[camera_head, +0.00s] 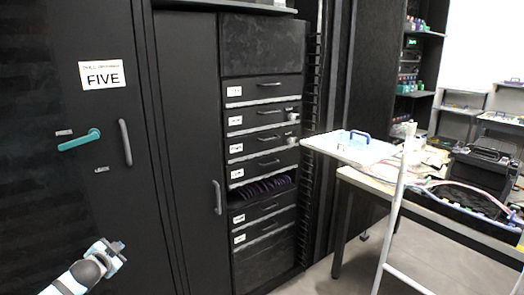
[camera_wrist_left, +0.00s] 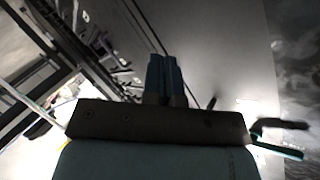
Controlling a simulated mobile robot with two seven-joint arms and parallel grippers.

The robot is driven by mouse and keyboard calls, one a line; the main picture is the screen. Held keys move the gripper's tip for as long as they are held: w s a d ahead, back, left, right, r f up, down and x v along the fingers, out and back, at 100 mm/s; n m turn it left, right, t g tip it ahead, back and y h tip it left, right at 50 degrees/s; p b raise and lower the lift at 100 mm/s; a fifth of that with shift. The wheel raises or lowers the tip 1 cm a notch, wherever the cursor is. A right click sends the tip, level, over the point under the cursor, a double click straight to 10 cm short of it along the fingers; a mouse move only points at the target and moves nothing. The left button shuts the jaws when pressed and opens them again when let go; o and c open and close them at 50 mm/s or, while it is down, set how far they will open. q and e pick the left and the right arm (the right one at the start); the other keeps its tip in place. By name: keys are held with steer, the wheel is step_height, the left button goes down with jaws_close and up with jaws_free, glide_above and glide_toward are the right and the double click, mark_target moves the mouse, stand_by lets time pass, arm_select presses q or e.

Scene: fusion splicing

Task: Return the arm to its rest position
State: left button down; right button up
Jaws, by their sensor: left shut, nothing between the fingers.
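My left gripper (camera_head: 118,250) is at the lower left of the head view, in front of the black cabinet door. It is apart from the door handles and holds nothing. In the left wrist view its two blue fingers (camera_wrist_left: 163,78) are together at the centre, with nothing between them. My right gripper is not in either view.
The black cabinet door (camera_head: 60,200) has a teal lever handle (camera_head: 79,140) and a "FIVE" sign (camera_head: 102,74). A drawer rack (camera_head: 264,150) stands in the middle. At right are a cluttered table (camera_head: 440,207), a white ladder-like frame (camera_head: 394,220) and free floor.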

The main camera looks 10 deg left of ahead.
arm_select(q)
steer(key=s+d+f+g+h, duration=0.1)
steer(key=s+d+f+h, duration=0.1)
steer(key=s+d+f, duration=0.6)
steer(key=s+d+f+g+h, duration=0.15)
steer(key=s+d, duration=0.25)
steer(key=d, duration=0.8)
steer(key=s+d+f+h, duration=0.2)
steer(key=s+d+f, duration=0.4)
steer(key=d, duration=0.4)
steer(key=s+d+r+n+h, duration=0.2)
steer(key=s+d+r+n, duration=0.15)
steer(key=s+d, duration=0.7)
step_height(320, 180, up, 18)
steer(key=s+p, duration=0.2)
steer(key=p, duration=2.2)
steer(key=shift+a+f+p, duration=0.2)
steer(key=shift+a+p, duration=0.15)
steer(key=shift+p, duration=0.05)
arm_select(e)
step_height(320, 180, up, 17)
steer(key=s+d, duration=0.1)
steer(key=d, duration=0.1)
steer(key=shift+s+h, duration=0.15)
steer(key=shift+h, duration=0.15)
arm_select(q)
steer(key=shift+m+g+y, duration=0.25)
